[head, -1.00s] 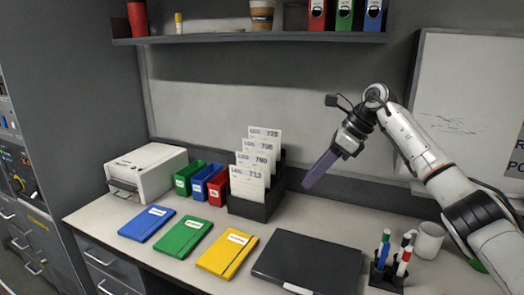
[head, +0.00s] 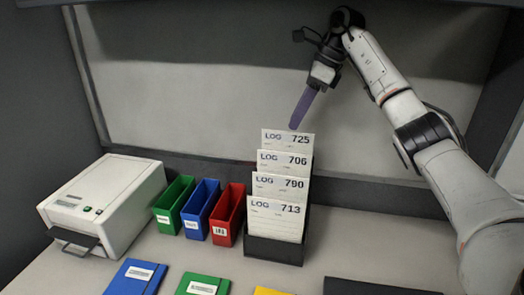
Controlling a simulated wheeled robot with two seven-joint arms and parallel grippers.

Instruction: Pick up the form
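Several white log forms stand upright in a black stepped rack (head: 272,250) in the middle of the desk. From back to front they are LOG 725 (head: 287,144), LOG 706 (head: 283,165), LOG 790 (head: 279,188) and LOG 713 (head: 275,222). The frames do not show which one is meant by "the form". My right gripper (head: 296,127) comes in from the upper right, its purple fingers pointing down just above the top edge of LOG 725. The fingers overlap in this view, so their opening cannot be judged. My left gripper is out of view.
A white printer-like machine (head: 105,205) stands at the left. Green (head: 173,205), blue (head: 200,210) and red (head: 228,215) bins stand between it and the rack. Blue (head: 135,278), green (head: 203,285) and yellow (head: 271,291) folders and a dark flat case (head: 375,287) lie in front.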

